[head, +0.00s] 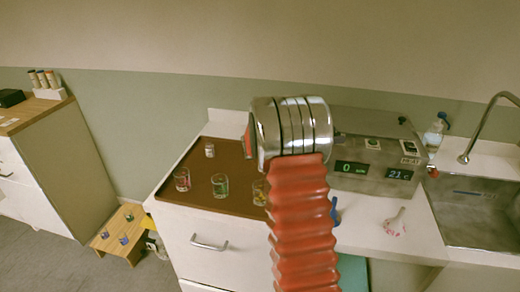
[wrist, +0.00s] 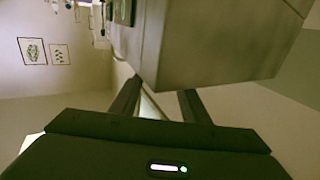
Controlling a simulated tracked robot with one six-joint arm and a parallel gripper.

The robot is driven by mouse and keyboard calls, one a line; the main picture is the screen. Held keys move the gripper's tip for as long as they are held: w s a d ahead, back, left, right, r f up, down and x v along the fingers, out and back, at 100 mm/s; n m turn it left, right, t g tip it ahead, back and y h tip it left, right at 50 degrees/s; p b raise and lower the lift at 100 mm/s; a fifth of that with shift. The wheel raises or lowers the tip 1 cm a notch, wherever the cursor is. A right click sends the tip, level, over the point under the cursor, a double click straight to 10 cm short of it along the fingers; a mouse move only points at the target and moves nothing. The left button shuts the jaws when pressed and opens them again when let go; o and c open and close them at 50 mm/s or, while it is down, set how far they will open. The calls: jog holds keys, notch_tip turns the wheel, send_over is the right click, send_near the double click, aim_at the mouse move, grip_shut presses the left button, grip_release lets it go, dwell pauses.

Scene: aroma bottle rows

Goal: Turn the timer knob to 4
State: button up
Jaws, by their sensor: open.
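The metal device (head: 345,182) stands on the counter behind my arm, with a display reading 0 (head: 352,169) and another reading 21 C (head: 399,174). I cannot make out the timer knob for certain; my arm hides the device's left part. A small red part (head: 433,172) shows at its right end. My gripper (wrist: 160,92) is open in the wrist view, with nothing between its fingers. The device's bare metal side (wrist: 220,40) is just beyond the fingertips; I cannot tell whether they touch it. In the head view the fingers are hidden behind my chrome wrist.
A brown tray (head: 200,188) with several small glasses lies left of my arm. A sink (head: 480,205) with a tap and a bottle (head: 433,135) is at the right. A low wooden stool (head: 122,236) stands on the floor.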

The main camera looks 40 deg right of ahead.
jog(key=shift+s+n+t+h, duration=0.2)
jog(key=shift+n+t, duration=0.4)
jog(key=shift+t, duration=0.3)
jog(key=shift+s+n+t+h, duration=0.1)
jog(key=shift+n+t+h, duration=0.1)
jog(key=shift+n+t, duration=0.55)
jog(key=shift+s+n+t+h, duration=0.15)
jog(key=shift+n+t, duration=0.3)
jog(key=shift+t, duration=0.6)
jog(key=shift+s+n+t+y, duration=0.2)
jog(key=shift+n+t, duration=0.85)
jog(key=shift+t, duration=0.6)
jog(key=shift+s+n+t+y, duration=0.15)
jog(key=shift+n+t, duration=0.9)
jog(key=shift+t, duration=0.6)
jog(key=shift+t, duration=0.3)
jog(key=shift+s+d+n+t+y, duration=0.15)
jog(key=shift+n+t+y, duration=0.85)
jog(key=shift+n+t, duration=0.4)
jog(key=shift+s+d+n+t+y, duration=0.15)
jog(key=shift+n+t+y, duration=0.9)
jog(key=shift+t, duration=0.55)
jog(key=shift+s+d+n+t+y, duration=0.1)
jog(key=shift+d+n+t+y, duration=0.05)
jog(key=shift+n+t+y, duration=1.05)
jog(key=shift+s+d+n+t+y, duration=0.15)
jog(key=shift+n+t+y, duration=0.75)
jog(key=shift+y, duration=0.55)
